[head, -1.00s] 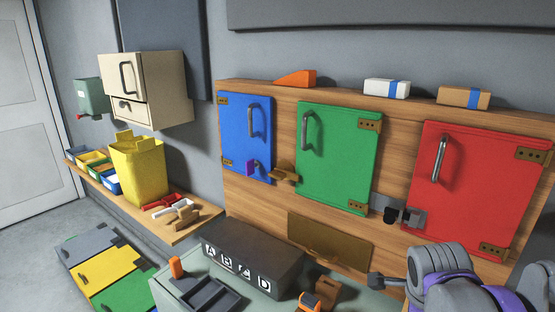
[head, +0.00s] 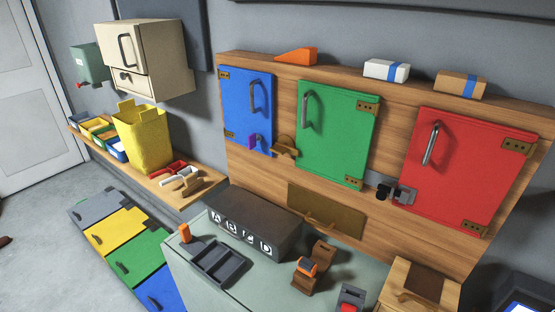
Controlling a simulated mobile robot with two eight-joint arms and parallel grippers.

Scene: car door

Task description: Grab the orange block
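Several orange things show in the head view. An orange wedge-shaped block (head: 297,56) lies on top of the wooden panel, above and between the blue and green doors. A small upright orange block (head: 185,232) stands on the grey-green table, left of the dark box marked A B C D. An orange and dark piece (head: 307,266) sits on a brown wooden holder (head: 318,270) on the same table. I cannot tell which one the task names. Neither of my grippers is in view.
The wooden panel carries a blue door (head: 247,105), a green door (head: 335,135) and a red door (head: 465,165). A dark tray (head: 222,263) and the lettered box (head: 252,222) occupy the table's left. A wooden box (head: 418,288) stands at right. A yellow bin (head: 143,138) stands on the left shelf.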

